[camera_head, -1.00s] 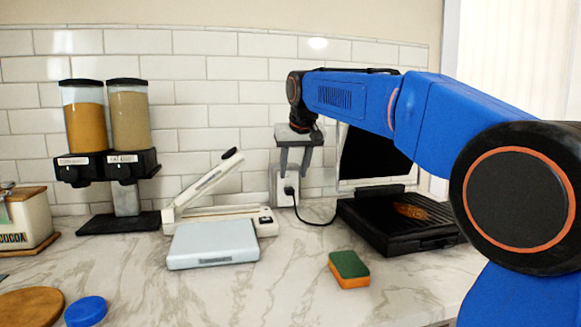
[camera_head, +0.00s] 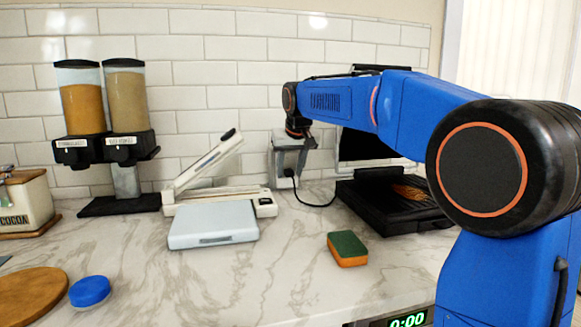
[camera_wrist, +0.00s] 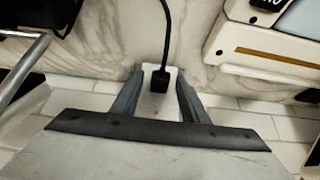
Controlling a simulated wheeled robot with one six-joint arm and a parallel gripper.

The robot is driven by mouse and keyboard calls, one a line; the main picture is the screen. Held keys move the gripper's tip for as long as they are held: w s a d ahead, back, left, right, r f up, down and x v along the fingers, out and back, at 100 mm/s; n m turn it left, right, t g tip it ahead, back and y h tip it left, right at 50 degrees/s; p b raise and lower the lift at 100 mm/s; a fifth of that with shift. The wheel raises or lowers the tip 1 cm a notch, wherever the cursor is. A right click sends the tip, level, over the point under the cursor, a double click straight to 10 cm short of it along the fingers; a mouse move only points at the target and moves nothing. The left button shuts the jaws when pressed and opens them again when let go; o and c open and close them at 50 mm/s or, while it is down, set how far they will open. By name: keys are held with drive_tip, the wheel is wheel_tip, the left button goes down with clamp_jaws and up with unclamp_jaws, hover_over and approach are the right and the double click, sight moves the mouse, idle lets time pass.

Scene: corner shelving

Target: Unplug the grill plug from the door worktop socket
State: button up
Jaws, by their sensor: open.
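The black grill plug (camera_head: 289,172) sits in the white wall socket (camera_head: 283,183), just above the worktop. Its black cord runs right to the open black grill (camera_head: 375,212). In the wrist view the plug (camera_wrist: 160,79) lies between the two grey fingers of my gripper (camera_wrist: 160,92), near the fingertips. The fingers are open, with a gap to the plug on each side. White socket plate (camera_wrist: 158,104) shows behind the plug. In the head view my gripper (camera_head: 289,160) is in front of the socket and covers part of it.
A white slicer-like device (camera_head: 215,203) and a pale blue scale (camera_head: 213,230) are left of the socket. A sponge (camera_head: 347,249), blue lid (camera_head: 90,291) and round board (camera_head: 35,296) lie in front. Dispensers (camera_head: 107,140) stand at left. The worktop's middle front is clear.

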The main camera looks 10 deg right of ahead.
clamp_jaws()
drive_tip(key=shift+s, duration=2.05)
drive_tip(key=shift+s, duration=0.1)
drive_tip(key=shift+w, duration=1.95)
